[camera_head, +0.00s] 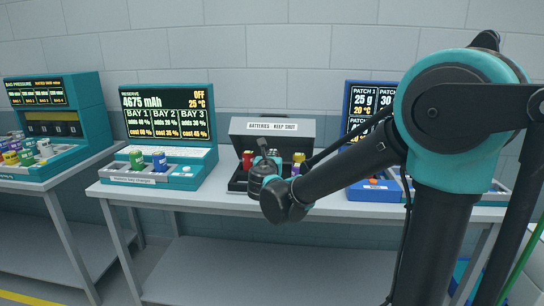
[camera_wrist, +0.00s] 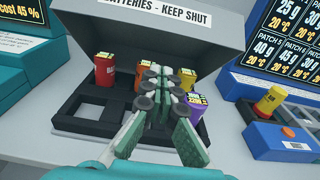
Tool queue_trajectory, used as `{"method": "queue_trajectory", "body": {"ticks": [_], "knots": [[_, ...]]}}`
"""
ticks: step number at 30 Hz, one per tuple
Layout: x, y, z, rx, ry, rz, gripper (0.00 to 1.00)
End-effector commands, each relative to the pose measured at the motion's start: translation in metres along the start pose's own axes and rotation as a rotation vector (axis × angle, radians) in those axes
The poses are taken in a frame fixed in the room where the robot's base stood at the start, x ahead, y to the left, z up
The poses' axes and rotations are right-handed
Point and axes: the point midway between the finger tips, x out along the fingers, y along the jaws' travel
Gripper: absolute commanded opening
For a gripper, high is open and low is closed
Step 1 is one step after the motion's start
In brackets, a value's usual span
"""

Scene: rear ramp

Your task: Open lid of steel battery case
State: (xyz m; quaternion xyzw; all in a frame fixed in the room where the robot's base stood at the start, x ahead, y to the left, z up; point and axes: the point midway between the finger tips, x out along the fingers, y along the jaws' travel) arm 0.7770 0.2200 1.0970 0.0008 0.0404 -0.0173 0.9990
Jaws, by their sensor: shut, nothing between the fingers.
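The steel battery case (camera_head: 236,184) stands on the middle table. Its grey lid (camera_head: 300,143) is raised, leaning back behind the tray, with a label reading "BATTERIES - KEEP SHUT" (camera_wrist: 160,12). The wrist view shows the lid (camera_wrist: 165,40) and the case's dark slotted tray (camera_wrist: 90,108). A red battery (camera_wrist: 104,72), an orange one (camera_wrist: 149,72), a yellow one (camera_wrist: 187,77) and a purple one (camera_wrist: 196,104) stand in it. My gripper (camera_wrist: 158,78) is shut and empty over the tray, in front of the lid. Its fingers hide part of the slots; contact cannot be told.
Left of the case is a charger (camera_head: 190,172) with a green and a blue battery and a display. A teal pressure unit (camera_head: 75,110) stands on the left table. The wall is close behind.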

Motion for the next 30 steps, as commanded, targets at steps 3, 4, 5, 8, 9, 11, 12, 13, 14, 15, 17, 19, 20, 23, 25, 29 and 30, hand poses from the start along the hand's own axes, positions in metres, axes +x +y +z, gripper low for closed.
{"method": "queue_trajectory", "body": {"ticks": [3,4,5,8,9,11,12,13,14,15,17,19,20,23,25,29,30], "knots": [[0.026,-0.001,0.000,0.000,0.000,-0.004,0.00],[0.032,-0.001,0.000,0.000,0.000,-0.003,0.00],[0.037,-0.001,0.000,0.000,0.000,-0.002,0.00],[0.056,-0.001,0.000,0.000,0.000,-0.002,0.00],[0.060,0.000,0.006,0.000,0.000,-0.001,0.00],[0.065,-0.001,0.012,0.000,0.001,-0.001,0.00],[0.069,-0.001,0.016,0.000,0.001,-0.002,0.00],[0.071,-0.001,0.018,0.000,0.001,-0.001,0.00],[0.073,-0.001,0.020,0.000,0.001,-0.001,0.00],[0.076,0.000,0.023,0.000,0.001,0.000,0.00],[0.078,0.000,0.025,0.000,0.001,0.000,0.00],[0.080,0.000,0.027,0.000,0.001,0.001,0.00],[0.081,0.000,0.028,0.000,0.001,0.001,0.00],[0.081,0.000,0.029,0.000,0.001,0.001,0.00],[0.081,0.000,0.029,0.000,0.001,0.001,0.00],[0.081,0.000,0.029,0.000,0.001,0.001,0.00],[0.081,0.000,0.029,0.000,0.001,0.001,0.00]]}}
